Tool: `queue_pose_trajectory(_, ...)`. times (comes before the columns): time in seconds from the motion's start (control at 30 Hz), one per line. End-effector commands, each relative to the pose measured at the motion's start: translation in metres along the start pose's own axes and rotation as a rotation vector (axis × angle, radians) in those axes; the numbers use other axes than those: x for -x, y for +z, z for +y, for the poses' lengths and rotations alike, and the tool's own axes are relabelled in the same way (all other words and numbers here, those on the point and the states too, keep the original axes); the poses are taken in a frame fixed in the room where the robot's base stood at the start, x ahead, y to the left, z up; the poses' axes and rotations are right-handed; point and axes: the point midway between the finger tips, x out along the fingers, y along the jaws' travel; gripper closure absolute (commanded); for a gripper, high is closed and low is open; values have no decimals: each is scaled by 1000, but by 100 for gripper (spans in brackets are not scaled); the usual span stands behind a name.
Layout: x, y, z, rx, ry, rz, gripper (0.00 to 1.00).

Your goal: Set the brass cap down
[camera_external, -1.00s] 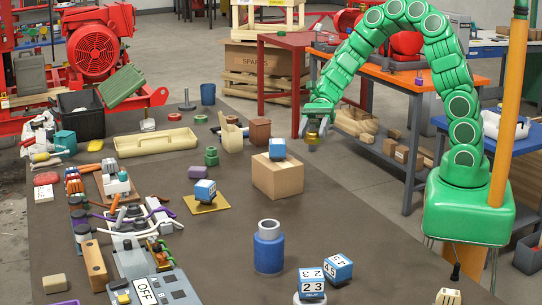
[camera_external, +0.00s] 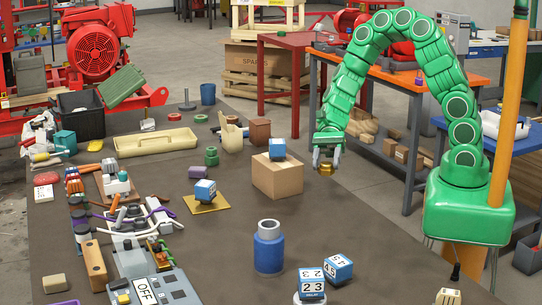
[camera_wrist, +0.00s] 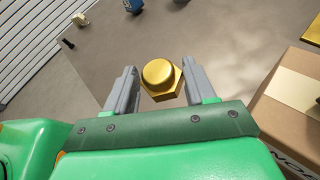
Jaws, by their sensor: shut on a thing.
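The brass cap (camera_external: 326,169) has a hexagonal base and a round top. It is held in my gripper (camera_external: 327,160), to the right of the cardboard box near the table's right edge. In the wrist view the brass cap (camera_wrist: 160,76) sits between the two grey fingers of my gripper (camera_wrist: 157,88), which are shut on it. Bare grey-brown table top (camera_wrist: 215,45) shows beyond the cap. I cannot tell how high the cap is above the table.
The cardboard box (camera_external: 278,180) with a blue-and-white cube (camera_external: 277,149) on top stands just left of my gripper. A blue container (camera_external: 268,252) and numbered cubes (camera_external: 312,283) stand nearer the front. The table right of the box is clear.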

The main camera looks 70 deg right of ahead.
Motion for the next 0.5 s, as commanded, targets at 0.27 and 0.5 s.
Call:
queue_pose_trajectory(0.27,-8,-19,-3,0,0,0,80)
queue_pose_trajectory(0.5,-15,-35,-5,-2,3,-3,80)
